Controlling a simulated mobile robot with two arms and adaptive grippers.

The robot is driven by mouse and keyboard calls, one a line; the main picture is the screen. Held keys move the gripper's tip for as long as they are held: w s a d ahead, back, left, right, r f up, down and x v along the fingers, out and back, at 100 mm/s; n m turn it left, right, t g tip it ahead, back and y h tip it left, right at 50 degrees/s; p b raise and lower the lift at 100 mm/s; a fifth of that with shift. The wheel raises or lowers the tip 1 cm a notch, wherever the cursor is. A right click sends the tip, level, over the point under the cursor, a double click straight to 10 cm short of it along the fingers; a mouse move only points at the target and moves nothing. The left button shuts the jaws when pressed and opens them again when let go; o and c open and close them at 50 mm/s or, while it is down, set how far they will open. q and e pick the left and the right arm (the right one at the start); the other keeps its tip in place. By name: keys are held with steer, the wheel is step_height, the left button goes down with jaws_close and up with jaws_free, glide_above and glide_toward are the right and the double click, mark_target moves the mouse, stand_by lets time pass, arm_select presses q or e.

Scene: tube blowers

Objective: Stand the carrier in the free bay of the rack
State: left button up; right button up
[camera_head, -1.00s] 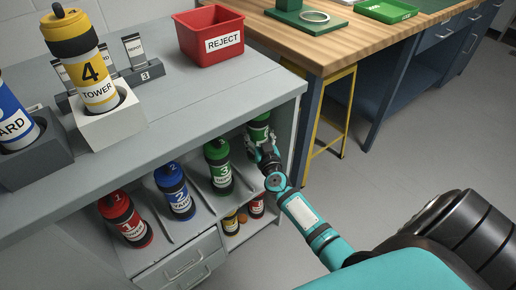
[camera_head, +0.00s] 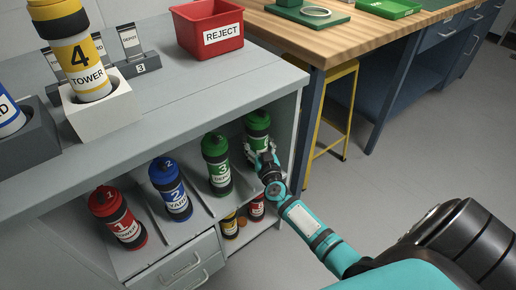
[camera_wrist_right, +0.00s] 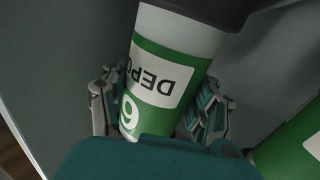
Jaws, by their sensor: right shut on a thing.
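The green carrier (camera_head: 258,127) is in the rightmost bay of the rack in the cabinet (camera_head: 238,200), beside the right side wall. My right gripper (camera_head: 262,158) is shut around its lower body from the front. In the right wrist view the carrier (camera_wrist_right: 165,75) sits between both fingers (camera_wrist_right: 165,112), with "DEPOT" upside down and a digit that reads as 6 or 9. It looks near upright. Whether its base touches the bay floor is hidden. My left gripper is not in view.
Red carrier 1 (camera_head: 118,218), blue carrier 2 (camera_head: 170,188) and green carrier 3 (camera_head: 216,163) stand in the bays to the left, split by thin dividers. Another green carrier (camera_wrist_right: 295,145) is close at right in the wrist view. A red reject bin (camera_head: 209,30) stands above.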

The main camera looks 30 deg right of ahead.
steer(key=shift+w+f+b, duration=0.1)
steer(key=shift+f+b, duration=0.2)
steer(key=shift+f, duration=0.15)
steer(key=shift+w+d, duration=0.1)
steer(key=shift+d, duration=0.05)
steer(key=o, duration=1.1)
steer(key=shift+f, duration=0.2)
